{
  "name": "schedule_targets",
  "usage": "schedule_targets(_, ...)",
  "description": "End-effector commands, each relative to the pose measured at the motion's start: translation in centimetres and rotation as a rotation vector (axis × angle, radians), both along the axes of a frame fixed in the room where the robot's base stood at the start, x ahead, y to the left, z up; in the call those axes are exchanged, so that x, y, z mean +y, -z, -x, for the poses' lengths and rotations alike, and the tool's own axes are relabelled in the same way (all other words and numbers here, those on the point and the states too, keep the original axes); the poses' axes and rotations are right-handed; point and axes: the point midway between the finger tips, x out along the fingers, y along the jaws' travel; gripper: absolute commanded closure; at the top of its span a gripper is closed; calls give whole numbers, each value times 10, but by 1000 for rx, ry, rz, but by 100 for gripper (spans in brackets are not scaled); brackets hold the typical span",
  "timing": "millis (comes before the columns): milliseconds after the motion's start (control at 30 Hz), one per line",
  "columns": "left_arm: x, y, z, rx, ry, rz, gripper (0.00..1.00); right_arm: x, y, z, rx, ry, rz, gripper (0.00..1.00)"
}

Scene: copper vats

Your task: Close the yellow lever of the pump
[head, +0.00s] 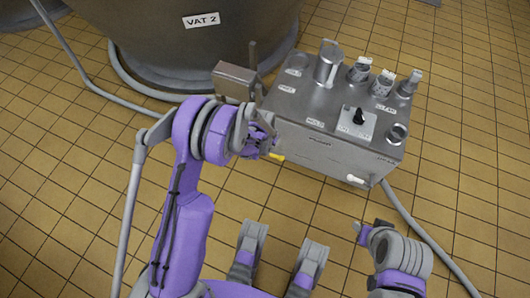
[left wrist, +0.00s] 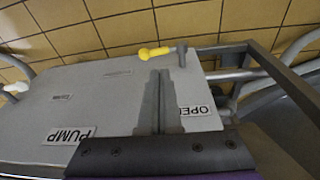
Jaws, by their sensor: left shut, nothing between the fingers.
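The pump (head: 325,152) is a grey metal box on the tiled floor in the head view. Its yellow lever (head: 277,156) shows only as a small tip below my left gripper (head: 268,143). In the left wrist view, the yellow lever (left wrist: 153,53) lies sideways from a grey pivot at the pump's edge. My left gripper (left wrist: 159,73) is shut and empty there, its tips just short of the lever. It partly covers the OPEN label (left wrist: 197,110). My right gripper (head: 360,232) is at the lower right, away from the pump; its finger opening is unclear.
The large VAT 2 (head: 205,45) stands behind the pump at left. Several metal pipe fittings and a black knob (head: 358,117) are on the pump's top. A white-tipped handle (head: 355,179) sticks out at its front. Hoses cross the floor on both sides.

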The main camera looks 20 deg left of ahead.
Motion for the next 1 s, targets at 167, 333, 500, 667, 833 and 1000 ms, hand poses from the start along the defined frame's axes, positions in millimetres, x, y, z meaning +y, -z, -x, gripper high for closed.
schedule_targets(167, -3, -12, -3, -22, -72, 75, 100, 0, 0, 0, 0, 0, 0, 55)
schedule_targets(333, -6, 11, -7, -22, -71, 76, 100, 0, 8, -1, 2, 0, 0, 55)
schedule_targets(500, -11, 47, -14, -22, -70, 75, 100, 0, 18, -3, 3, 0, 0, 55)
schedule_targets(667, -15, 80, -21, -22, -69, 74, 100, 0, 26, -5, 4, 0, 0, 55)
schedule_targets(833, -18, 106, -26, -22, -68, 74, 100, 0, 32, -6, 3, 0, 0, 55)
schedule_targets(1000, -20, 119, -28, -22, -68, 74, 100, 0, 34, -6, 3, 0, 0, 55)
